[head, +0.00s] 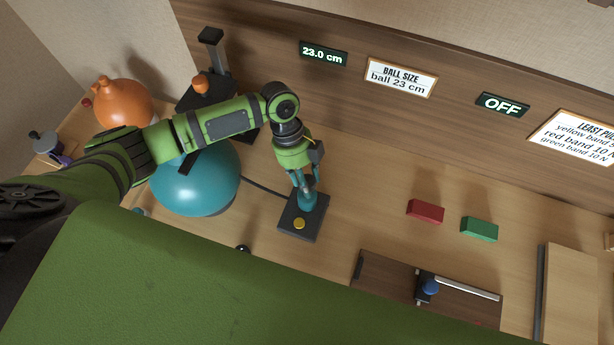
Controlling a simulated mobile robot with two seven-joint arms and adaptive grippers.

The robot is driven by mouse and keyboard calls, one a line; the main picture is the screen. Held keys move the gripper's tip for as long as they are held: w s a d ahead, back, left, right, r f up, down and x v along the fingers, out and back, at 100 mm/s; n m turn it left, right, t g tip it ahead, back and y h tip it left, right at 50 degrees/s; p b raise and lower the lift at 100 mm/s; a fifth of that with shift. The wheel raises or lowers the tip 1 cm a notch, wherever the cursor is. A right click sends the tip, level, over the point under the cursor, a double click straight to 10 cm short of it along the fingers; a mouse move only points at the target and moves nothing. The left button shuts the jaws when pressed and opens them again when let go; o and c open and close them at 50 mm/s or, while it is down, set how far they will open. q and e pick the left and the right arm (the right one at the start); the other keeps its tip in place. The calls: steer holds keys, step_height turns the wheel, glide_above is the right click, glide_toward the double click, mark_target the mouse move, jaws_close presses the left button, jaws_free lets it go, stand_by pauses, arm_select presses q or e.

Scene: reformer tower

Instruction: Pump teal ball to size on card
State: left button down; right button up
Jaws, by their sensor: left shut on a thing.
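The teal ball (193,183) sits at the left of the wooden bench, partly behind my left arm. My left gripper (307,193) points down over this base and is shut on the teal pump knob (307,204). The display (323,53) on the back panel reads 23.0 cm. The ball size card (401,77) reads "ball 23 cm". My right gripper is out of view.
An orange ball-like object (124,103) and a black stand (214,52) are at the left back. An OFF display (502,104), a red block (425,211), a green block (479,229) and a dark board (389,275) are right of the pump. A green surface covers the foreground.

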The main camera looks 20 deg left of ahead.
arm_select(q)
steer(key=shift+b+x, duration=0.8)
steer(key=shift+x, duration=0.35)
step_height(320, 180, up, 3)
steer(key=shift+w+f+p, duration=0.15)
steer(key=shift+p, duration=1.1)
steer(key=shift+f, duration=0.15)
steer(key=c, duration=0.5)
jaws_free()
steer(key=shift+c, duration=0.2)
steer(key=shift+o, duration=1.1)
steer(key=shift+d, duration=0.15)
